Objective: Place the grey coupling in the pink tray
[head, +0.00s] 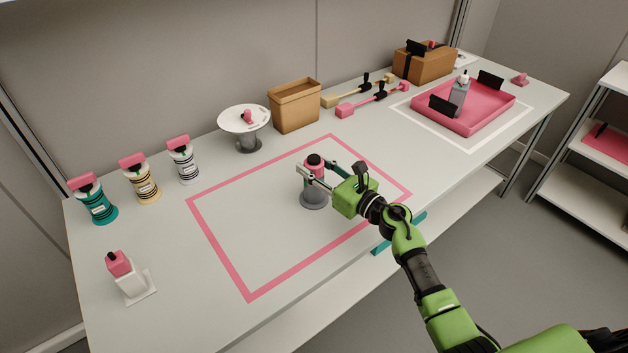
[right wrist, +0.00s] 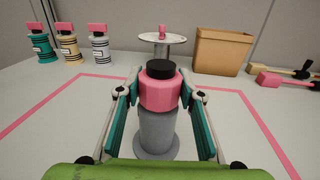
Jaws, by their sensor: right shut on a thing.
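My right gripper (head: 318,173) is shut on a grey flanged piece (head: 314,199) with a pink collar and black top, likely the grey coupling. It stands upright inside the pink outline on the table. In the right wrist view the fingers (right wrist: 160,100) flank the pink collar, and the grey body (right wrist: 158,130) and round base show below. The pink tray (head: 490,118) lies at the far right inside a white outline. A grey bottle-like piece (head: 459,92) with a pale top stands in it, between black upright plates. My left gripper is not in view.
Teal, cream and white striped containers (head: 142,180) with pink tops stand at the left. A round white stand (head: 244,122), an open brown box (head: 295,105) and pink and cream bar tools (head: 373,99) line the back. The pink-outlined area is otherwise clear.

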